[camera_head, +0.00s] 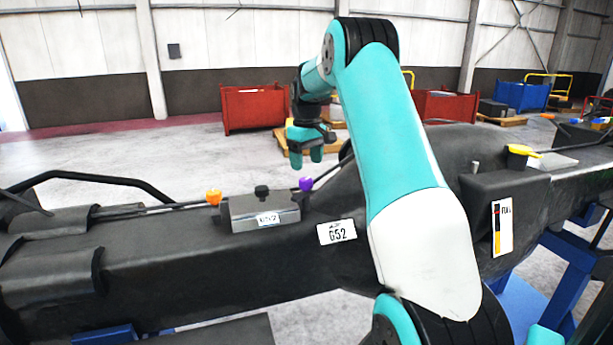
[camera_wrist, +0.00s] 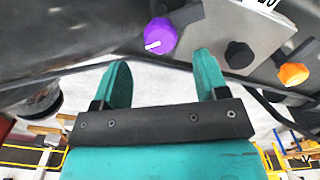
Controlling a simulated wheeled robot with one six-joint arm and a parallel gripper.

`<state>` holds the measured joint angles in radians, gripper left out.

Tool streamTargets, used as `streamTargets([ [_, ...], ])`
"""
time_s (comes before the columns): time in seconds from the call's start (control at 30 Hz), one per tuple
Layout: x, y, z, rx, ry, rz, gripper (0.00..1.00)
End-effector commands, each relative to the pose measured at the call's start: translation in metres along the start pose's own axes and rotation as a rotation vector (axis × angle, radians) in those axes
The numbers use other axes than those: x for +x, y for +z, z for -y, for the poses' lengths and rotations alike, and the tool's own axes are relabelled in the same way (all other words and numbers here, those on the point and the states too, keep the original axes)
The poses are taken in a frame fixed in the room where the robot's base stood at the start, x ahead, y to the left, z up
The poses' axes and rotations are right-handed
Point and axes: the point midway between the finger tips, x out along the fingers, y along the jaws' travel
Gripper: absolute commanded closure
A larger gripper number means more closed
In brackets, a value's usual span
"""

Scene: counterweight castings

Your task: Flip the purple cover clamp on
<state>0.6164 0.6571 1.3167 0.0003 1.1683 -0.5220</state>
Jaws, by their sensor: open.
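The purple cover clamp (camera_head: 306,184) is a small knob at the right end of a grey box on the black casting. In the wrist view the purple clamp (camera_wrist: 160,36) shows a white mark on its face and lies ahead of the fingertips, left of the middle of the gap. My gripper (camera_head: 305,158) hangs above and behind the clamp in the head view, fingers pointing down. In the wrist view my gripper (camera_wrist: 160,70) is open, its two teal fingers apart with nothing between them. The fingers do not touch the clamp.
The grey box (camera_head: 262,213) carries a black knob (camera_head: 262,191) and a label, with an orange knob (camera_head: 213,197) at its left. A yellow-topped part (camera_head: 522,151) stands on the casting at right. Red bins (camera_head: 253,108) stand on the floor behind.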

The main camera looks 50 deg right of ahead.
Motion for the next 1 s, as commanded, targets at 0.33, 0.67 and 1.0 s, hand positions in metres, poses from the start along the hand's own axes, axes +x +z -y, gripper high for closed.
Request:
streamTargets([
  [0.33, 0.052, 0.0, 0.0, 0.0, -0.001, 0.002, 0.33],
  [0.67, 0.058, 0.0, 0.0, 0.0, 0.0, -0.001, 0.33],
  [1.0, 0.058, 0.0, 0.0, 0.001, 0.0, -0.001, 0.82],
])
